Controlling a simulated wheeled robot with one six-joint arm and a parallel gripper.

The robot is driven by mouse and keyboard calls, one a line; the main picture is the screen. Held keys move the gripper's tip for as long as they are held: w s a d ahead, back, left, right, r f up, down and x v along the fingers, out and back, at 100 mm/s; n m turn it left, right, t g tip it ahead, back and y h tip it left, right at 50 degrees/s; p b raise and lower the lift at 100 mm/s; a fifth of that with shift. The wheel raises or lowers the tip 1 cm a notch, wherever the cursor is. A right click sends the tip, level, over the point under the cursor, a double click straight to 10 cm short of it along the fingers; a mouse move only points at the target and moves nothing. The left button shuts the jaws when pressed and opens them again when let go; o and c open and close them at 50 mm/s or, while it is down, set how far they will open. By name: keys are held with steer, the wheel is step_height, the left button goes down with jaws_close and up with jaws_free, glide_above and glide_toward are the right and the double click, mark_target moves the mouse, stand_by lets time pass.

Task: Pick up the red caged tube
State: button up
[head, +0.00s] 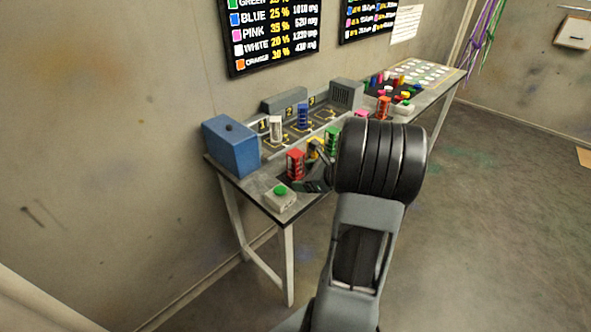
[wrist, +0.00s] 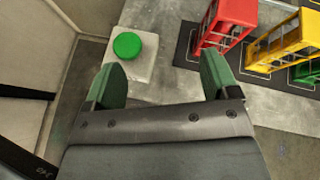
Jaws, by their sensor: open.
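The red caged tube (head: 295,164) stands upright near the front left of the bench in the head view, between the green-button box and the yellow caged tube. In the wrist view the red caged tube (wrist: 225,24) is at the upper right, on a dark square. My gripper (wrist: 161,80) is open and empty, its two green-padded fingers apart. The red tube is beyond and to the right of the right finger, outside the jaws.
A white box with a green button (wrist: 128,45) lies ahead of the left finger. A yellow caged tube (wrist: 287,42) stands right of the red one, with a green one (head: 332,140) beyond. A blue box (head: 230,146) stands at the bench's left end. The bench (head: 262,190) has bare surface near its front.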

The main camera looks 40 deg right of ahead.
mark_target(300, 167)
steer(key=d+m, duration=0.1)
steer(key=d, duration=0.1)
steer(key=d+f+m+t+h, duration=0.1)
steer(key=d+m, duration=0.1)
steer(key=d+f+m+h, duration=0.1)
steer(key=d, duration=0.1)
steer(key=shift+w+d+m+t, duration=0.15)
steer(key=shift+m+t, duration=0.15)
steer(key=shift+t, duration=0.1)
steer(key=x, duration=0.6)
steer(key=shift+w+d+f+p, duration=0.15)
steer(key=shift+w+p, duration=0.05)
steer(key=shift+p, duration=0.1)
steer(key=shift+p+x, duration=0.7)
steer(key=shift+x, duration=2.35)
steer(key=shift+d, duration=0.15)
steer(key=c, duration=1.1)
steer(key=shift+w+r, duration=0.1)
steer(key=shift+r, duration=0.15)
steer(key=shift+c, duration=0.2)
